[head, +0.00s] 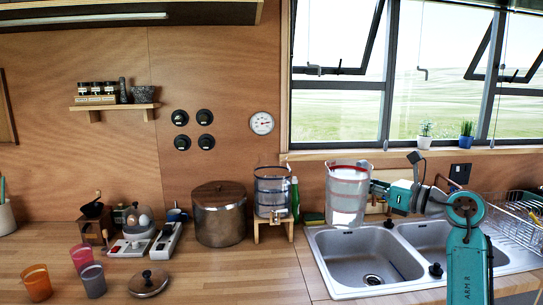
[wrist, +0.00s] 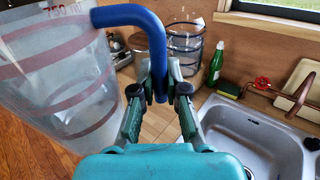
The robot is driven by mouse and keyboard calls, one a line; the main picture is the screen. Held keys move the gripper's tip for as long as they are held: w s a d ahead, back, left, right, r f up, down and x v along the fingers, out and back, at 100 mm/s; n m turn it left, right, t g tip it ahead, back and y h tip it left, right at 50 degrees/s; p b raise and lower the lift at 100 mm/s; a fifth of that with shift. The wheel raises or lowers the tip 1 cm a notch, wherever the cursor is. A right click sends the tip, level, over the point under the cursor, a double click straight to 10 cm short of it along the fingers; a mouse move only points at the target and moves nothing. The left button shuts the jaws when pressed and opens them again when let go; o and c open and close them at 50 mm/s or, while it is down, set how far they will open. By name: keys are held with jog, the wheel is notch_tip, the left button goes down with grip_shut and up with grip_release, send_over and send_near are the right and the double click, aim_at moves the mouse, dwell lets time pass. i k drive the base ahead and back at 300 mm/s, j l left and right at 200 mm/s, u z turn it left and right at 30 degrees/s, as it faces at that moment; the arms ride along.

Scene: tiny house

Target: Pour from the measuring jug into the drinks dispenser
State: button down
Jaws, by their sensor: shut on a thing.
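The measuring jug (head: 347,198) is a clear, large cup with reddish bands and a blue handle (wrist: 150,32). My gripper (wrist: 160,92) is shut on that handle; in the head view my gripper (head: 376,188) is at the jug's right side. The jug looks roughly upright, held over the back left of the sink. Its contents are hard to make out. The drinks dispenser (head: 272,190) is a clear cylinder with dark blue bands on a wooden stand, left of the jug and apart from it. It also shows beyond the gripper in the wrist view (wrist: 184,48).
A green bottle (head: 295,198) stands between dispenser and jug. A steel pot (head: 219,222) stands left of the dispenser. The double sink (head: 350,250) lies below the jug, with a red-handled tap (wrist: 262,84) behind. Cups and a pot lid (head: 148,282) are on the left counter.

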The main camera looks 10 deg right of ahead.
aim_at(273, 176)
jog(key=i, duration=1.8)
